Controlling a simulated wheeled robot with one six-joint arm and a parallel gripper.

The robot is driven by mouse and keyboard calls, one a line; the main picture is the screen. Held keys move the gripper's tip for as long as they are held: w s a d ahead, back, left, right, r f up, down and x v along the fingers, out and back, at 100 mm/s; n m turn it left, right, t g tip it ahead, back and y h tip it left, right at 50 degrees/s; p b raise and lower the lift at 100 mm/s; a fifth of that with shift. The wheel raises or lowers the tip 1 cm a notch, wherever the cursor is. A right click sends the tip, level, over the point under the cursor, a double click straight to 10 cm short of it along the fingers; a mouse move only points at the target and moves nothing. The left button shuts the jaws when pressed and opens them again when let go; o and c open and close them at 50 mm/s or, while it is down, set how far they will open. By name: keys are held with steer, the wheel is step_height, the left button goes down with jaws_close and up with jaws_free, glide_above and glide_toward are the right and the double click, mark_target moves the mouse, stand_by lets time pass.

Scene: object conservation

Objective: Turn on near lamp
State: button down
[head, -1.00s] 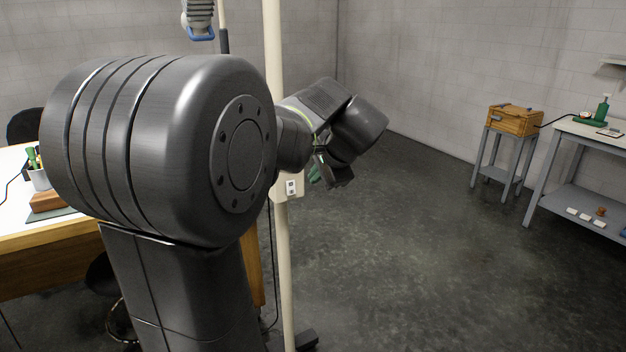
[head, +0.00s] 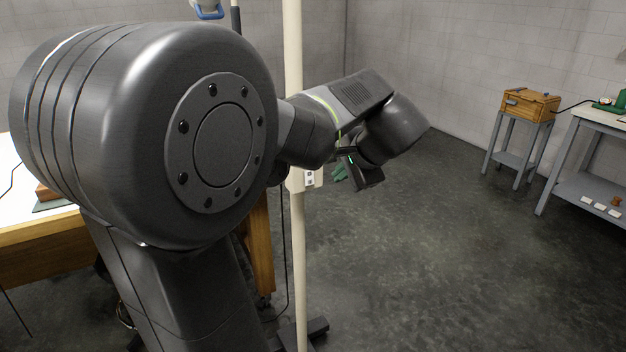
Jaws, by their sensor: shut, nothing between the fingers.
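A cream upright pole (head: 293,90) stands in front of me on a dark foot (head: 318,328). A small pale box with a switch-like plate (head: 311,178) sits on the pole, partly hidden by my arm. A grey lamp-like head with a blue handle (head: 208,13) shows at the top edge, mostly cut off. I cannot tell whether it is lit. My gripper (head: 340,173), with green fingers, is shut and empty. In the picture it is just right of the box; I cannot tell if they touch.
A white-topped wooden table (head: 20,225) is at the left, partly behind my arm. A wooden box (head: 530,105) on a grey stand and a grey workbench (head: 590,185) are at the right. The dark floor between is clear. A cable hangs beside the pole.

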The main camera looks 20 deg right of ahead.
glide_toward(311, 185)
step_height(311, 185, down, 4)
steer(key=w, duration=0.1)
steer(key=w+p, duration=0.1)
steer(key=w, duration=0.2)
steer(key=shift+a+f+p, duration=0.2)
steer(key=shift+f+p, duration=0.15)
steer(key=shift+p, duration=0.05)
steer(key=shift+w+f, duration=0.2)
steer(key=shift+w, duration=0.05)
steer(key=shift+r, duration=0.15)
